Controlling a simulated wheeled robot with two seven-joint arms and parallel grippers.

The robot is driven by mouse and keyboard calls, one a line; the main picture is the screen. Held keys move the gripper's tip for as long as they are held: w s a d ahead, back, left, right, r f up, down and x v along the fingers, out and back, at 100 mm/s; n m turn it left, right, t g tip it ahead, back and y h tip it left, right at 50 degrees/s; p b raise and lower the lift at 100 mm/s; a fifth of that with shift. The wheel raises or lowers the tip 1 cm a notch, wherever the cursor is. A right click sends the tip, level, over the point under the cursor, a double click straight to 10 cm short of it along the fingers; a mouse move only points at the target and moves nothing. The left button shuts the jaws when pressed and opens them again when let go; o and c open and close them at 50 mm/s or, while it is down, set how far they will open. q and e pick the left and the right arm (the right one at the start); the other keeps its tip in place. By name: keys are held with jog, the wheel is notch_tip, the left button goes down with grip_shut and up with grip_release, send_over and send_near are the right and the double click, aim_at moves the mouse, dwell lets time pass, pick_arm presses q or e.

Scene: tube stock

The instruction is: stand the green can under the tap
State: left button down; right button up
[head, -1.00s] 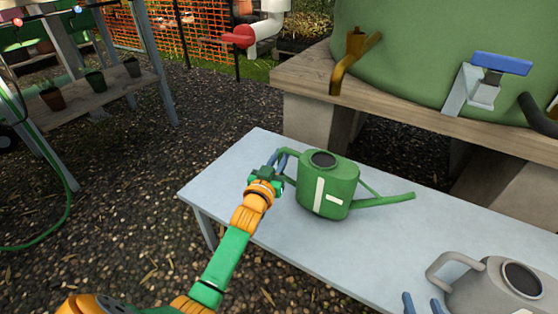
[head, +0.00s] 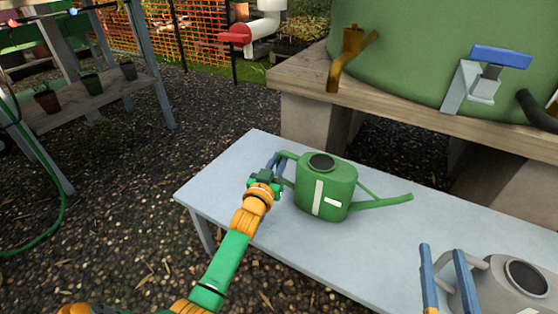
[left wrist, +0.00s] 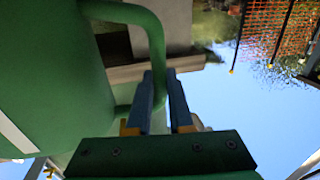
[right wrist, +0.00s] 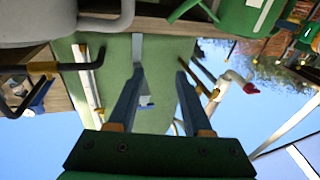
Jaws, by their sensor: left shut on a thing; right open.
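The green can (head: 345,207) stands upright on the pale table (head: 250,208), its spout to the right and its handle to the left. My left gripper (head: 277,162) is shut on the can's handle. In the left wrist view the fingers (left wrist: 160,90) close around the green handle (left wrist: 156,45). A brass tap (head: 345,60) and a grey tap with a blue lever (head: 500,57) are on the green tank (head: 420,45) behind the table. My right gripper (head: 443,248) is open and empty beside the grey can's handle.
A grey can (head: 490,292) stands at the table's front right. A wooden ledge (head: 300,85) bears the tank. A white pipe with a red handle (head: 235,36) stands farther back. A potting bench (head: 105,90) is at left. The table between the cans is clear.

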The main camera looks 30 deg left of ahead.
pick_arm(q)
jog(key=shift+f, duration=0.2)
dwell(0.4)
jog(key=c, duration=0.7)
grip_release()
jog(key=shift+c, duration=0.2)
